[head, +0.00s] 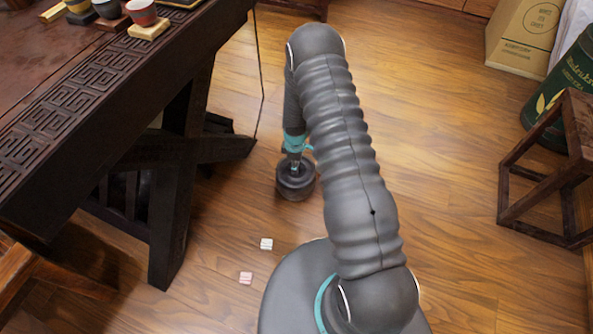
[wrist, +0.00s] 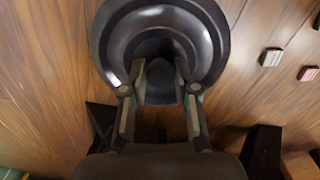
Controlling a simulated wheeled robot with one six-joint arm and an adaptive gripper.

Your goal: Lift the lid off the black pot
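The black pot (head: 296,184) stands on the wooden floor, below the end of my arm in the head view. In the wrist view its round, shiny dark top (wrist: 211,32) fills the upper middle. My gripper (wrist: 161,70) points down at the middle of the pot. Its two fingers are apart, one on each side of a dark shape at the centre. That shape may be the lid's knob, but shadow hides whether the fingers touch it. In the head view my gripper (head: 294,160) is right over the pot, and the lid's seam cannot be made out.
A dark carved table (head: 60,130) with small cups is at the left. Two small blocks, one white (head: 266,244) and one pinkish (head: 246,278), lie on the floor near my base. A wooden stool (head: 552,165), a green canister (head: 566,95) and a carton (head: 523,35) stand right. The floor between is clear.

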